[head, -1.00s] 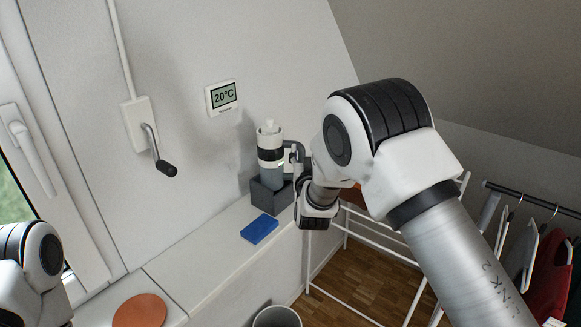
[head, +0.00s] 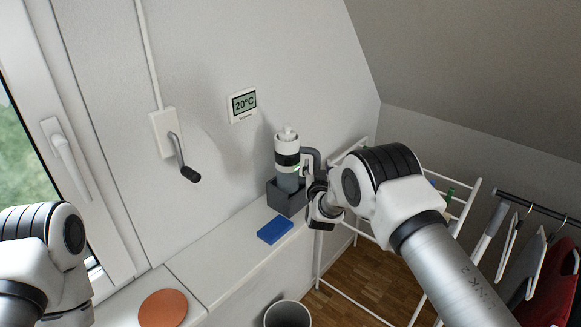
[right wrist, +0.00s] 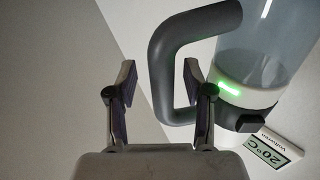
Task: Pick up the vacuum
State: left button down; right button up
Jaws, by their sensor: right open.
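The vacuum (head: 287,145) is a handheld unit with a white top, a black band, a grey lower body and a dark grey looped handle (head: 313,155) on its right side. It stands upright in a dark grey holder (head: 284,201) on the ledge. My right gripper (head: 318,198) is open beside the handle. In the right wrist view its fingers (right wrist: 160,72) appear to straddle the upright part of the handle (right wrist: 163,62), with a gap on the left side. The vacuum's clear body (right wrist: 262,48) and a lit green strip show there. My left gripper is out of view; only that arm shows.
A crank handle (head: 185,165) and a thermostat (head: 243,105) are on the wall. A white drying rack (head: 335,262) and a bin (head: 288,314) stand below.

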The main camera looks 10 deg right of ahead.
jog(key=shift+s+a+r, duration=0.2)
jog(key=shift+a, duration=0.05)
grip_shut()
jog(key=shift+r, duration=0.15)
jog(key=shift+w+d, duration=0.1)
jog(key=shift+w, duration=0.05)
jog(key=shift+r+b, duration=0.35)
jog(key=shift+r, duration=0.15)
notch_tip(320, 180, up, 7)
jog(key=shift+b, duration=1.25)
notch_tip(320, 180, up, 3)
jog(key=shift+r, duration=0.1)
notch_tip(320, 180, up, 10)
jog(key=p, duration=0.5)
